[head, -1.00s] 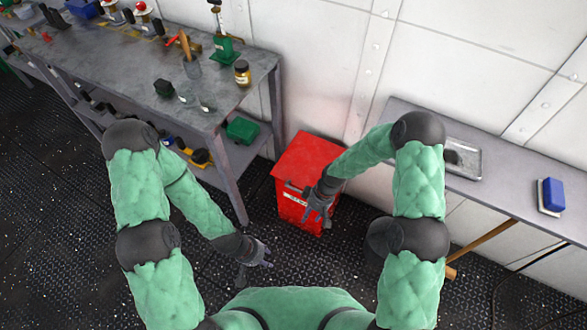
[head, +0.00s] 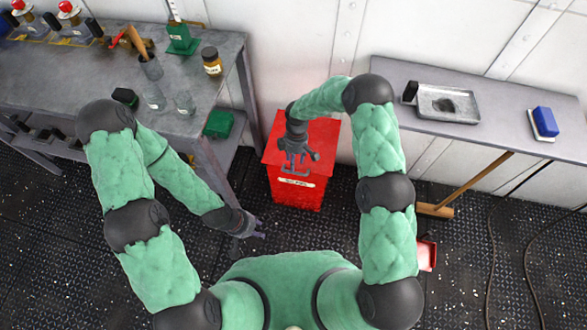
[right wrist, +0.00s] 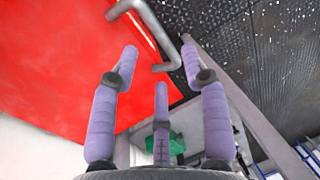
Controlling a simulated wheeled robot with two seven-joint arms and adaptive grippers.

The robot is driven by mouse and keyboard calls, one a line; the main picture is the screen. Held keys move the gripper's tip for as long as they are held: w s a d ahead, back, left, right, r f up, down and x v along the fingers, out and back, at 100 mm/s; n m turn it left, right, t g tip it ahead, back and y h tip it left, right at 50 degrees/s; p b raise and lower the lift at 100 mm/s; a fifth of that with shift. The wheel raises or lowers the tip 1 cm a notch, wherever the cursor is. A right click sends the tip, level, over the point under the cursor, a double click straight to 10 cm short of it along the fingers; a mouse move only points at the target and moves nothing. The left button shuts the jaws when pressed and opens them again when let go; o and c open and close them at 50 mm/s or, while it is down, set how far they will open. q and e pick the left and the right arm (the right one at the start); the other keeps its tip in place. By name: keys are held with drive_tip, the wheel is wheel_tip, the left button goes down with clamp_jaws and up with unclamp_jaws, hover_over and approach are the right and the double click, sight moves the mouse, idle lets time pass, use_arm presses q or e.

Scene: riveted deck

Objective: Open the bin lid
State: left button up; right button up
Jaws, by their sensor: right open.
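The red bin (head: 296,196) stands on the deck in front of me, a pale label on its front. Its red lid (head: 328,134) is shut. A grey bar handle (head: 296,173) shows at the lid's front edge. In the right wrist view the bent grey handle (right wrist: 143,22) crosses the edge of the red lid (right wrist: 60,70), just beyond my fingertips. My right gripper (head: 299,160) is open and empty over the lid's front part, close to the handle; I see no contact. My left gripper (head: 258,228) hangs low, left of the bin; its finger opening is unclear.
A grey workbench (head: 215,90) with jars and tools stands left of the bin, its leg close by. A grey side table (head: 400,100) with a metal tray (head: 448,117) stands at the right. A wooden handle (head: 480,183) leans below it. The deck before the bin is clear.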

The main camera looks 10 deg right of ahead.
drive_tip(key=f, duration=0.1)
drive_tip(key=f+b, duration=0.1)
drive_tip(key=f, duration=0.1)
drive_tip(key=s+f, duration=0.1)
drive_tip(key=shift+a+f, duration=0.15)
drive_tip(key=shift+f, duration=0.25)
clamp_jaws()
